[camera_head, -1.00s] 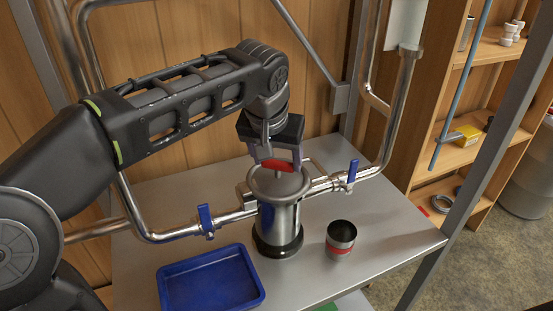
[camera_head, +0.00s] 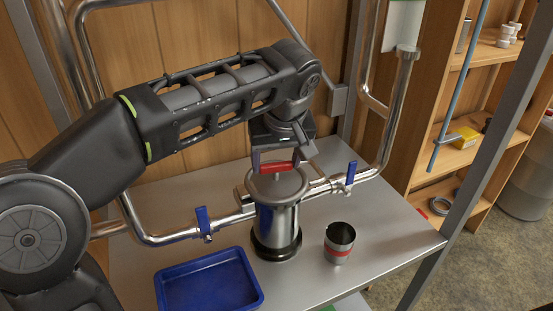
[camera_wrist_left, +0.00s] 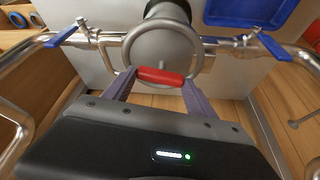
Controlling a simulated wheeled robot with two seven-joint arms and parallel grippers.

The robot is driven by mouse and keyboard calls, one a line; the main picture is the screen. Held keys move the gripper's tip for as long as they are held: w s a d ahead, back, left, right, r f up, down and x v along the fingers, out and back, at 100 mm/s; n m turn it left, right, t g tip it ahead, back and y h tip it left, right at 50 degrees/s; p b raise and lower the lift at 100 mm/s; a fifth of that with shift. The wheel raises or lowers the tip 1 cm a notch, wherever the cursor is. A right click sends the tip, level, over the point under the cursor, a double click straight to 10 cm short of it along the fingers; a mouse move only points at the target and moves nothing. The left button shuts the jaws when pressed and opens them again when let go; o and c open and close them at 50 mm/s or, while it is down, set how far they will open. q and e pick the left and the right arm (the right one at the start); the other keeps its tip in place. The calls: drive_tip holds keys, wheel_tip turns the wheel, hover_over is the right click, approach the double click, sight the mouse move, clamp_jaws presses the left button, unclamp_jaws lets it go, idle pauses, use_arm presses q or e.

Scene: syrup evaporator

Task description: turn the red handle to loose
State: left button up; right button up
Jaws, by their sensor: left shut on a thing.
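The red handle (camera_head: 277,168) sits on top of the upright steel filter housing (camera_head: 277,222), above its round lid. My left gripper (camera_head: 279,163) comes down from above and is shut on the red handle, with one finger at each end of it. In the left wrist view the red handle (camera_wrist_left: 160,77) lies crosswise between the two purple-grey fingers of the left gripper (camera_wrist_left: 158,84), over the ring-shaped lid (camera_wrist_left: 148,45). My right gripper is in neither view.
Blue-levered valves sit on the pipe left (camera_head: 204,222) and right (camera_head: 350,175) of the housing. A blue tray (camera_head: 209,283) and a steel cup with a red band (camera_head: 339,243) stand on the metal table (camera_head: 390,235). Wooden shelves (camera_head: 470,155) stand at the right.

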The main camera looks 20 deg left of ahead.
use_arm(q)
drive_tip(key=o, duration=1.4)
drive_tip(key=shift+c, duration=0.2)
drive_tip(key=shift+r, duration=0.1)
drive_tip(key=shift+s+r, duration=0.1)
drive_tip(key=shift+r, duration=0.15)
drive_tip(key=shift+v, duration=1.15)
drive_tip(key=p+v, duration=0.4)
drive_tip(key=p, duration=0.1)
drive_tip(key=shift+s+d+r, duration=0.15)
drive_tip(key=shift+r, duration=0.2)
